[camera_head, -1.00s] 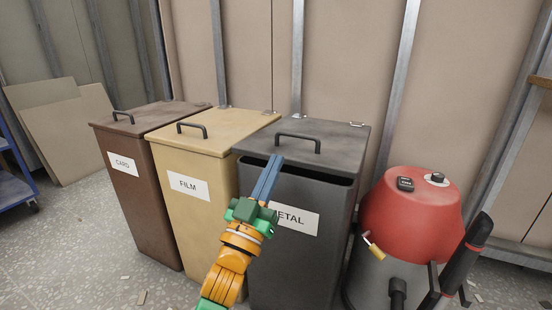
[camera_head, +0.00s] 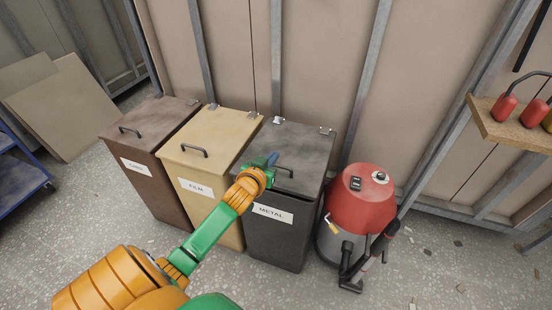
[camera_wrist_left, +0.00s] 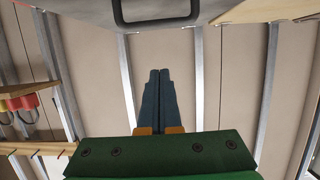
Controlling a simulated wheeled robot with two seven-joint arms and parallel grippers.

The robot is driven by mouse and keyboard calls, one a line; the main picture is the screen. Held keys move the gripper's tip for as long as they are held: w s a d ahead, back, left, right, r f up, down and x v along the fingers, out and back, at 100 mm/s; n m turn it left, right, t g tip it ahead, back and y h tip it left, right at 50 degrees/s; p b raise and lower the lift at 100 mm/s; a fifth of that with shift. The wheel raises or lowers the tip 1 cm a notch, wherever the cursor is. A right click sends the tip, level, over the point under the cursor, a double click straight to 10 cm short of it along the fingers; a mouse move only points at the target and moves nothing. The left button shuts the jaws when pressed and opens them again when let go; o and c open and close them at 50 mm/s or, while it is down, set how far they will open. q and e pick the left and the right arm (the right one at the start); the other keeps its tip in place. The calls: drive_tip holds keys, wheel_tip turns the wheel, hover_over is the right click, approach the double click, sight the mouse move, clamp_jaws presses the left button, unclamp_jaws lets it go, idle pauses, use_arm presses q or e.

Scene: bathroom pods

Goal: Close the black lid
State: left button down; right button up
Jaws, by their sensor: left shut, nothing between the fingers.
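The black lid (camera_head: 300,150) tops the dark grey bin labelled METAL (camera_head: 275,240). It lies nearly flat, with its bar handle (camera_head: 286,171) towards the front. No wide dark gap shows under its front edge, but my arm hides part of that edge and I cannot tell whether it is fully seated. My left gripper (camera_head: 272,158) is shut and empty, at the lid's left side near the handle; I cannot tell whether it touches. In the left wrist view its fingers (camera_wrist_left: 157,80) are together, with the handle (camera_wrist_left: 160,12) beyond them at the top. My right gripper is not in view.
The FILM bin (camera_head: 215,135) and CARD bin (camera_head: 150,125) stand to the left, lids down. A red-topped vacuum cleaner (camera_head: 358,200) stands close on the right. A wooden shelf (camera_head: 510,130) with red items is at right. The wall is close behind the bins.

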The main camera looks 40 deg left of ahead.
use_arm(q)
drive_tip(key=b+x, duration=0.1)
drive_tip(key=x, duration=0.5)
drive_tip(key=shift+f+b, duration=0.1)
drive_tip(key=shift+b, duration=0.25)
drive_tip(key=shift+s+d+f, duration=0.15)
drive_tip(key=shift+s+f, duration=0.4)
drive_tip(key=shift+f, duration=0.05)
drive_tip(key=shift+s+d+f, duration=0.2)
drive_tip(key=shift+s+f, duration=0.4)
drive_tip(key=shift+f, duration=0.05)
drive_tip(key=shift+s+f, duration=0.15)
drive_tip(key=shift+s, duration=0.05)
drive_tip(key=f, duration=0.1)
drive_tip(key=f+b, duration=0.1)
drive_tip(key=f, duration=0.1)
drive_tip(key=shift+s+d+b, duration=0.15)
drive_tip(key=shift+s+b, duration=0.1)
drive_tip(key=shift+b, duration=0.05)
drive_tip(key=shift+s, duration=0.1)
